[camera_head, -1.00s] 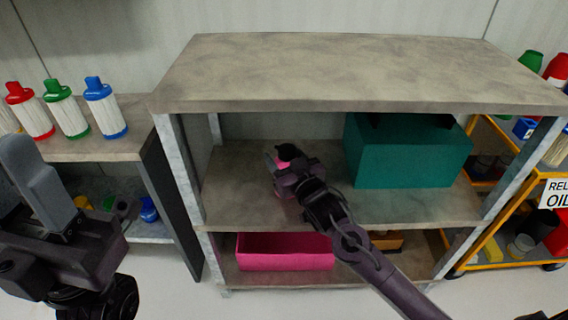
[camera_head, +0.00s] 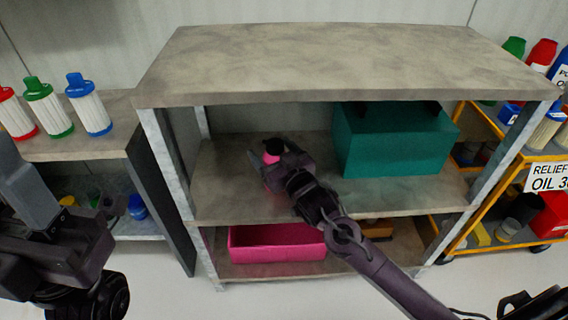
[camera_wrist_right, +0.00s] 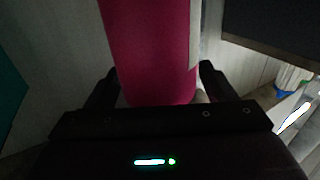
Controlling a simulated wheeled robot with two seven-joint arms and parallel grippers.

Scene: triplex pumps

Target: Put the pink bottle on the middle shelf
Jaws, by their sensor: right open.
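The pink bottle (camera_head: 271,157) stands on the middle shelf (camera_head: 230,202) of the grey rack, left of the teal box. Most of it is hidden behind my right gripper (camera_head: 272,168). In the right wrist view the bottle (camera_wrist_right: 150,50) fills the space between the two fingers of my right gripper (camera_wrist_right: 160,85). The fingers are open, one on each side of it. My left gripper (camera_head: 22,190) is at the left edge of the head view, away from the rack; its fingertips are not clear.
A teal box (camera_head: 395,142) stands at the right of the middle shelf. A pink bin (camera_head: 277,250) is on the lower shelf. Several capped bottles (camera_head: 90,105) stand on the left bench. A yellow cart (camera_head: 480,225) is at the right. The rack's top (camera_head: 340,60) is bare.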

